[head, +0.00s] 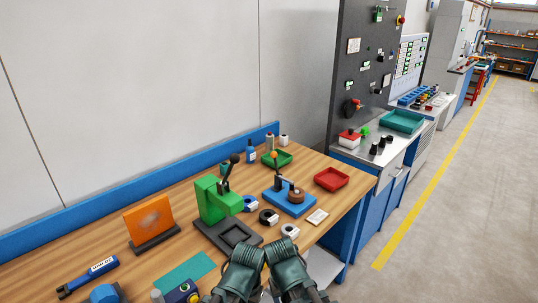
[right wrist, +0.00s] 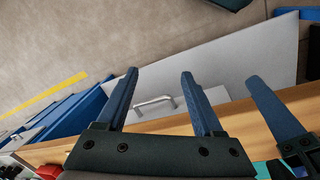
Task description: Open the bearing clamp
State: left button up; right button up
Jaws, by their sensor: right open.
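A fixture with a blue base (head: 275,203) stands on the wooden bench, with an upright lever (head: 276,168) topped by an orange knob. A brown round part (head: 296,195) sits on it. I take this for the bearing clamp; whether its jaw is open or shut is too small to tell. My right gripper (right wrist: 160,73) is open and empty, over the bench's front edge. One finger of my left gripper (right wrist: 268,98) shows beside it; its other finger is out of frame. In the head view my arms are at the bottom, in front of the bench, apart from the fixture.
A green press (head: 211,200) with a black lever stands left of the blue base. Black and white rings (head: 268,217) lie between them. A red tray (head: 331,179) and a green tray (head: 277,158) are further back. An orange panel (head: 148,220) stands left.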

jog(key=w+d+r+m+t+h+b, duration=0.1)
jog(key=w+m+t, duration=0.1)
jog(key=w, duration=0.6)
jog(key=w+d+r+m+t+h+b, duration=0.1)
jog(key=w+m+t, duration=0.1)
jog(key=w, duration=0.6)
jog(key=w+d+r+m+t+h+b, duration=0.1)
jog(key=w+r+m+t+h, duration=0.1)
jog(key=w, duration=0.6)
jog(key=shift+w+d+t+b, duration=0.3)
jog(key=shift+w+t, duration=0.1)
jog(key=shift+t, duration=0.4)
pick_arm(q)
notch_tip(320, 180, down, 7)
jog(key=a+b, duration=0.1)
jog(key=b, duration=0.2)
jog(key=shift+s, duration=0.35)
pick_arm(e)
jog(key=w+a+r+t, duration=0.3)
jog(key=w, duration=0.4)
jog(key=w+a+r+t+y, duration=0.1)
jog(key=w+a+r+t, duration=0.1)
jog(key=w, duration=0.5)
jog(key=w+a+r+t+y, duration=0.1)
jog(key=w+a+r+t, duration=0.2)
jog(key=w, duration=0.4)
notch_tip(320, 180, up, 2)
jog(key=shift+a+r+m+t, duration=0.25)
jog(key=shift+a+m+t, duration=0.15)
jog(key=shift+t, duration=0.3)
